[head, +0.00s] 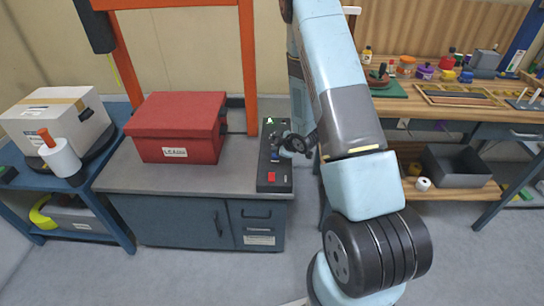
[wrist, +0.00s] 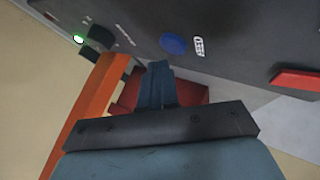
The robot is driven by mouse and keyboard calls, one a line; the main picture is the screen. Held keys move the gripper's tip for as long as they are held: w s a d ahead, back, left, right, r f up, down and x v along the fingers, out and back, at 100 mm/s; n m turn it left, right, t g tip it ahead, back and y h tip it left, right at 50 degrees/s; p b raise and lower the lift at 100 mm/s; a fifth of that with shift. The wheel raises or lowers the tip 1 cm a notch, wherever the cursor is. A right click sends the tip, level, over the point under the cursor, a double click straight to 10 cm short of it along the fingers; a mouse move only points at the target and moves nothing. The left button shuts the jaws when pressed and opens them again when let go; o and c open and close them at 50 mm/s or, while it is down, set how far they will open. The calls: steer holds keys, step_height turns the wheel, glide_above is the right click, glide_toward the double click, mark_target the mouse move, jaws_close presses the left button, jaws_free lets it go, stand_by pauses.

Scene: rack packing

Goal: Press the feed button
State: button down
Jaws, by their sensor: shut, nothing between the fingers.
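A dark control panel (head: 265,158) lies at the right end of the grey cabinet top, with a red button (head: 271,177) at its near end and a green light at its far end. In the wrist view the panel (wrist: 240,30) carries a round blue button (wrist: 173,44) beside a small white label, the red button (wrist: 297,79) and the lit green light (wrist: 78,39). I cannot read surely which is the feed button. My gripper (wrist: 158,68) is shut and empty; its fingertips show just below the blue button, and I cannot tell whether they touch the panel.
A red lidded box (head: 178,130) stands left of the panel. An orange frame post (head: 248,65) rises behind. A blue side table with a cardboard box (head: 55,118) is at the left; a cluttered wooden workbench (head: 430,105) is at the right.

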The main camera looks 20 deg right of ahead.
steer(key=shift+r, duration=2.5)
